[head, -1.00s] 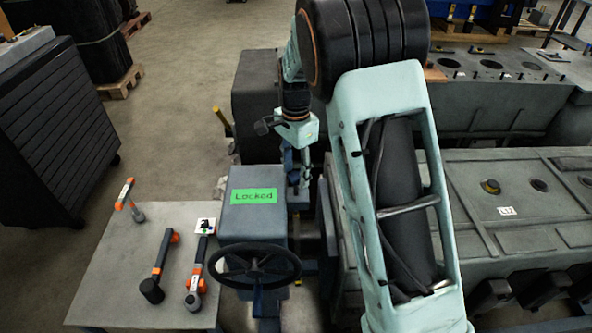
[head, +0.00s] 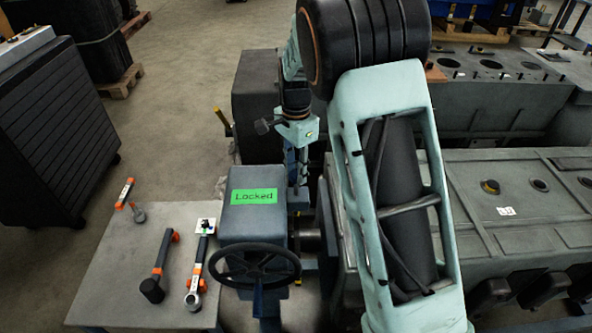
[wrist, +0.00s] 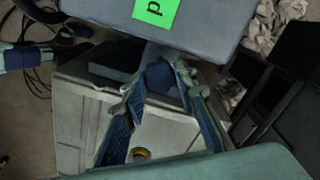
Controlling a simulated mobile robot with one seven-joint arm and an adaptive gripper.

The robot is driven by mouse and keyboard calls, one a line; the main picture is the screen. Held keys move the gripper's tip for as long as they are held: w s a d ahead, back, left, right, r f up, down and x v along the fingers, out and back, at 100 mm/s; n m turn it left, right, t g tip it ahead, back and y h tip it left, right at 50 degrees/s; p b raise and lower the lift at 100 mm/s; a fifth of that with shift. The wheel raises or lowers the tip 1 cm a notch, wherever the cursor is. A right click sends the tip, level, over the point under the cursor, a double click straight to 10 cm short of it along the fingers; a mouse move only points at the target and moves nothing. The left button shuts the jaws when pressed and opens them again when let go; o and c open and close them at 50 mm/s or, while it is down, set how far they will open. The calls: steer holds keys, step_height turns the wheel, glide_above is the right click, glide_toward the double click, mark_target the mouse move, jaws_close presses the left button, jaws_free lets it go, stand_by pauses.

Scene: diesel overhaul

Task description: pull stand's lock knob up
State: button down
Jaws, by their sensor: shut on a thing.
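The stand shows in the head view as a grey-blue box (head: 252,208) with a green "Locked" label and a dark handwheel (head: 255,265) in front. My gripper (head: 300,175) points down just behind and to the right of this box, partly hidden by it. In the wrist view, my gripper's two blue-padded fingers (wrist: 161,82) close around a small dark blue piece (wrist: 160,75) beside the box's edge. It appears to be the lock knob, though its shape is mostly hidden. The box with the green label also shows at the top of the wrist view (wrist: 210,25).
A grey table (head: 110,260) at left carries several orange-and-black tools. A large grey engine block (head: 520,220) fills the right side, close to my arm. A dark cabinet (head: 50,130) stands at far left.

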mark_target(296, 174)
step_height(296, 174, up, 4)
steer(key=shift+f+p, duration=0.2)
steer(key=shift+p, duration=0.6)
steer(key=shift+w+f, duration=0.1)
steer(key=c, duration=1.6)
jaws_free()
steer(key=shift+o, duration=0.3)
step_height(296, 174, up, 12)
